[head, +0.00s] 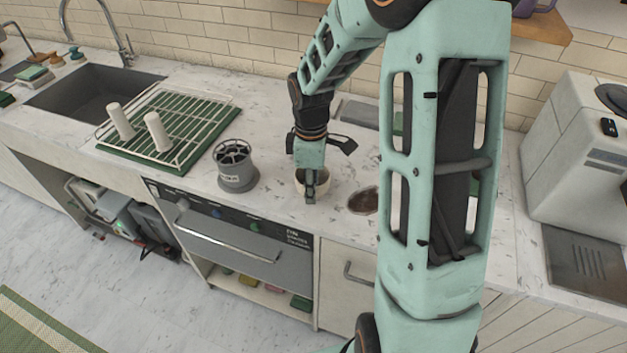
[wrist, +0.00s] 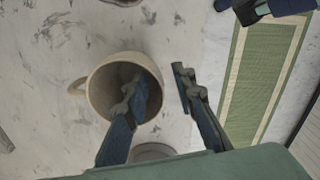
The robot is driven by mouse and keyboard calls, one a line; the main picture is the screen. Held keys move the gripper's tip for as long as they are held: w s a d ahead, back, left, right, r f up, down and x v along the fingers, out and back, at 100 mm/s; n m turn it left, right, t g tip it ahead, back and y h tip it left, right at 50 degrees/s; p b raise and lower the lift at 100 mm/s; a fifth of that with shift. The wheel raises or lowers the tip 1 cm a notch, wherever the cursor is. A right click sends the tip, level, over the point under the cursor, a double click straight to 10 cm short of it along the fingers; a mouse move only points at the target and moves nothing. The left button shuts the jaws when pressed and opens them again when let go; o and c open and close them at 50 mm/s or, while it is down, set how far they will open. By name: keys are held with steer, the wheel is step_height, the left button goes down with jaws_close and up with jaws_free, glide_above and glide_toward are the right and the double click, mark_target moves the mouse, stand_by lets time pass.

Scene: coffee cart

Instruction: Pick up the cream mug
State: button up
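The cream mug (head: 318,183) stands on the marble counter, partly hidden behind my gripper (head: 311,188) in the head view. In the wrist view I look down into the mug (wrist: 98,92), with its handle pointing left. My gripper (wrist: 163,87) is open there. Its left finger reaches over the rim and appears inside the mug's mouth. Its right finger is outside, to the right of the mug's wall, with a visible gap to it. I cannot tell whether the left finger touches the wall.
A grey cylindrical container (head: 236,172) stands left of the mug. A dish rack (head: 205,112) with two white cups is further left, near the sink (head: 90,95). A dark round opening (head: 363,201) lies right of the mug. A white machine (head: 580,150) stands far right.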

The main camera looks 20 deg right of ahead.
steer(key=shift+c, duration=0.5)
jaws_close()
